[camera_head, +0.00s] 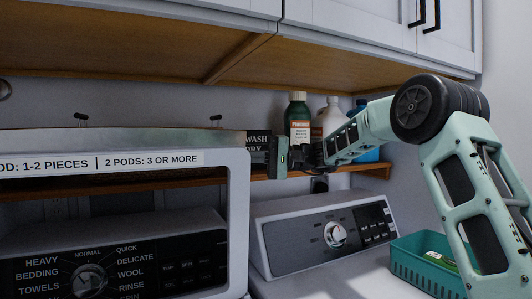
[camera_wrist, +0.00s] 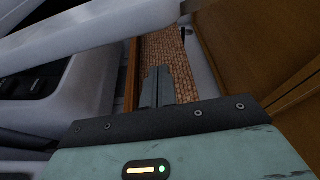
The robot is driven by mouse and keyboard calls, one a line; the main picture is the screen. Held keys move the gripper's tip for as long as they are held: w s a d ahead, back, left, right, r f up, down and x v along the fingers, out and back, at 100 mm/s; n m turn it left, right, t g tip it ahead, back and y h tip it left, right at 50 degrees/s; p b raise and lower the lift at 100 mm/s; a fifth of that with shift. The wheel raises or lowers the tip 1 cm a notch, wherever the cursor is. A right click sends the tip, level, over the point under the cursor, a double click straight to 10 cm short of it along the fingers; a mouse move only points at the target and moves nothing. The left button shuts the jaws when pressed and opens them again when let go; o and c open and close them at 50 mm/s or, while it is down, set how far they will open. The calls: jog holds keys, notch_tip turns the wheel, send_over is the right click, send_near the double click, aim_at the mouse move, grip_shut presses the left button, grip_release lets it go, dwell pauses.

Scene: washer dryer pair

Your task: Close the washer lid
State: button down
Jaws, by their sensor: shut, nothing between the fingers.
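The washer lid (camera_head: 238,215) stands raised at the left in the head view, a white frame around a see-through window with a printed label strip near its top. The washer's control panel (camera_head: 150,265) shows through the window. My gripper (camera_head: 272,158) is just right of the lid's upper right corner, pointing left, its fingers shut and empty. In the wrist view the closed fingers (camera_wrist: 157,88) show in the middle. A pale bar, likely the lid's edge (camera_wrist: 90,35), crosses beyond them at the upper left. I cannot tell whether the fingers touch the lid.
A wooden shelf (camera_head: 345,170) with several bottles (camera_head: 299,118) runs behind my gripper. Cabinets (camera_head: 365,35) hang above. A second machine's control panel (camera_head: 335,235) is at the right, with a green basket (camera_head: 412,268) in front of it.

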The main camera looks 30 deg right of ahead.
jog(key=s, duration=0.3)
jog(key=shift+s+d+f, duration=0.15)
jog(key=shift+s+d, duration=0.05)
jog(key=shift+s, duration=0.15)
